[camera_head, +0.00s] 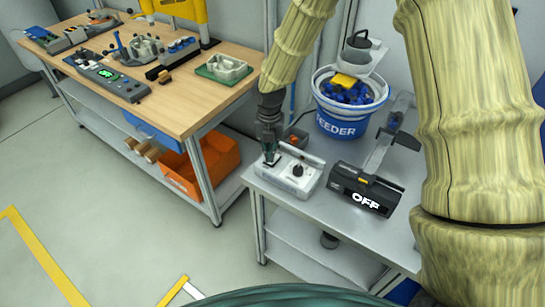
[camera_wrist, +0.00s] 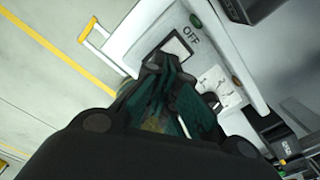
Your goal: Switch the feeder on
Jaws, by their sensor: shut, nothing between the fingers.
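The feeder (camera_head: 338,128) is a blue and white bucket labelled FEEDER, filled with blue parts, at the back of the grey table. In front of it is a pale control box (camera_head: 303,184) with a black knob on top. The box also shows in the wrist view (camera_wrist: 222,62), with a pale switch plate (camera_wrist: 181,46) beside the word OFF. A black unit (camera_head: 345,180) to its right displays OFF. My gripper (camera_head: 270,157) is shut and empty, pointing down at the box's left end. Its fingertips cover part of the switch plate; I cannot tell whether they touch.
The grey table (camera_head: 267,188) is crowded around the box. A wooden bench (camera_head: 205,97) with several devices and a green tray (camera_head: 222,70) stands to the left. An orange bin (camera_head: 217,160) sits on its lower shelf. The floor in front is clear.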

